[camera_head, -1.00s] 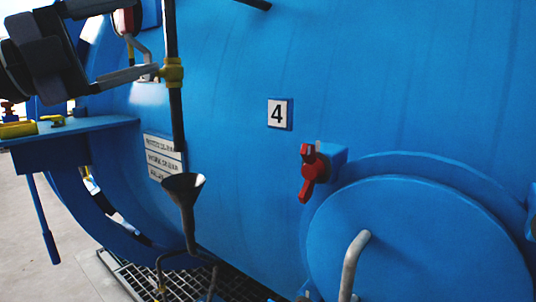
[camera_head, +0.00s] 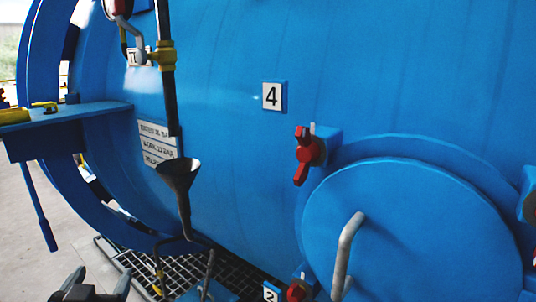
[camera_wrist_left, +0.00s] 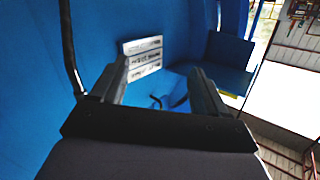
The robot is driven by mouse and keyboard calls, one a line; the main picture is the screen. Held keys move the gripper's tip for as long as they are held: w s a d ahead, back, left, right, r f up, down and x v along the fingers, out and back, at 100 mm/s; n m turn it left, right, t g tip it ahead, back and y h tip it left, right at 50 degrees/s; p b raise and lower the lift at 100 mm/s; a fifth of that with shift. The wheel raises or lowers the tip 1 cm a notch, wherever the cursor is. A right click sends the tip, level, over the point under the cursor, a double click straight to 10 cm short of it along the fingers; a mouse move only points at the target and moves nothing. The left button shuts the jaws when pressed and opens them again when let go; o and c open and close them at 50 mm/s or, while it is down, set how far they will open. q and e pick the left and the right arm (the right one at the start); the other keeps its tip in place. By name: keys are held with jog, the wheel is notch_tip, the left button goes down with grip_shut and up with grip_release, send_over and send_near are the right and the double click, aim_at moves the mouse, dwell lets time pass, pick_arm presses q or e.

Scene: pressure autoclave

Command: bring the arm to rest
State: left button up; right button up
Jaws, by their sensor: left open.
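My left gripper (camera_head: 98,280) shows at the bottom left edge of the head view, with two dark fingers apart and nothing between them. In the left wrist view its open fingers (camera_wrist_left: 157,75) point toward the blue vessel and a white label plate (camera_wrist_left: 143,56). Most of the left arm is out of the head view. My right gripper is not in view. The large blue autoclave (camera_head: 240,170) fills most of the head view.
A dark funnel (camera_head: 178,175) and pipe stand left of the number 4 plate (camera_head: 272,96). A red valve handle (camera_head: 305,155) and round blue hatch (camera_head: 415,235) are to the right. A blue shelf (camera_head: 75,127) juts out at left. A whitish haze (camera_head: 143,79) hangs near the pipe.

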pick_arm(q)
jog(key=s+d+f+m+g+h, duration=0.1)
jog(key=s+d+f+g+h, duration=0.15)
jog(key=s+f+g, duration=0.6)
jog(key=s+d+f+m+g+h, duration=0.1)
jog(key=s+d+f+g, duration=0.25)
jog(key=s+f, duration=0.9)
jog(key=w+t+p, duration=0.1)
jog(key=t+p, duration=0.1)
jog(key=p, duration=0.1)
jog(key=w+d+t+h+p, duration=0.1)
jog(key=w+t+p, duration=0.1)
jog(key=p, duration=0.1)
jog(key=w+d+r+t+h+p, duration=0.1)
jog(key=t+p, duration=0.1)
jog(key=p, duration=0.1)
jog(key=shift+w+d+m, duration=0.15)
jog(key=shift+d+m, duration=0.05)
jog(key=shift+m, duration=0.2)
jog(key=shift+f, duration=0.1)
